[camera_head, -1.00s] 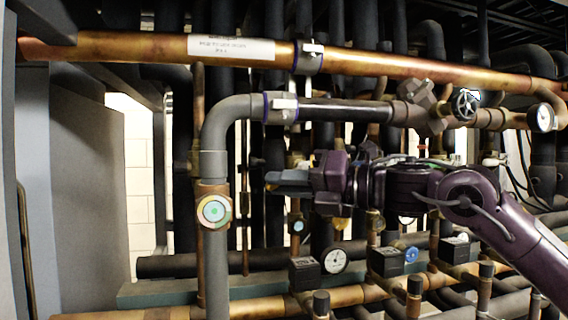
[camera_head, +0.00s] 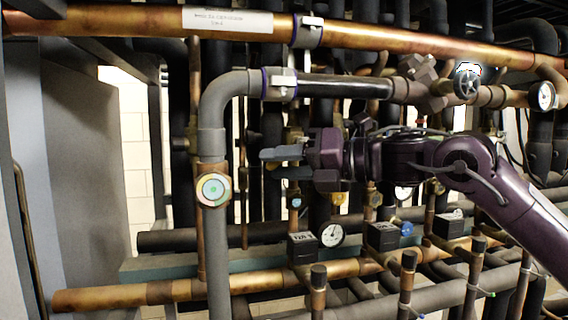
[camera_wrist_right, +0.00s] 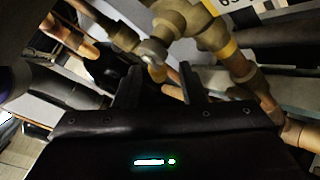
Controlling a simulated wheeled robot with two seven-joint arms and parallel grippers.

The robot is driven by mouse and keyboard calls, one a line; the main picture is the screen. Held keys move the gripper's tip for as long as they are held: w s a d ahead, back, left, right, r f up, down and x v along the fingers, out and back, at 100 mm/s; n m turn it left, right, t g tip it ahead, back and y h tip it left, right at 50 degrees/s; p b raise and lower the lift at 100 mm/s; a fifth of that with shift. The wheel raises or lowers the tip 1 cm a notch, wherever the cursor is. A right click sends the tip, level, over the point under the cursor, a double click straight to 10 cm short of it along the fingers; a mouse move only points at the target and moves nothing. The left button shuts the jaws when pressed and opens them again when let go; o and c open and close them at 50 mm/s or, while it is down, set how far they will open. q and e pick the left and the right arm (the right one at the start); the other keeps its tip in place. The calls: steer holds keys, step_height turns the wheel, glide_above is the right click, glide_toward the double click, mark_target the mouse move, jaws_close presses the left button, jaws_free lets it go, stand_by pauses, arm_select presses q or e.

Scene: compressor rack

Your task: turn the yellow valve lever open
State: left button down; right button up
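My right gripper (camera_head: 284,163) reaches in from the right in the head view, in front of the upright pipes, with its fingers pointing left. A gap shows between the fingers, and nothing is clearly held. In the right wrist view the two dark fingers (camera_wrist_right: 160,84) stand apart in front of a brass valve body (camera_wrist_right: 182,22). A small yellow-orange piece (camera_wrist_right: 158,72) shows between the fingertips; it may be the valve lever, and I cannot tell if they touch it. In the head view a small yellow part (camera_head: 339,198) shows just below my gripper. My left gripper is not in view.
A grey pipe elbow with a round dial (camera_head: 213,188) stands left of my gripper. A black pipe (camera_head: 340,86) and a handwheel (camera_head: 467,84) are above. A white gauge (camera_head: 331,235) and copper pipes (camera_head: 130,296) are below. Upright pipes crowd close behind.

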steer(key=shift+d, duration=0.1)
steer(key=b+v, duration=0.3)
steer(key=v, duration=0.4)
steer(key=shift+d, duration=0.25)
steer(key=shift+a, duration=0.1)
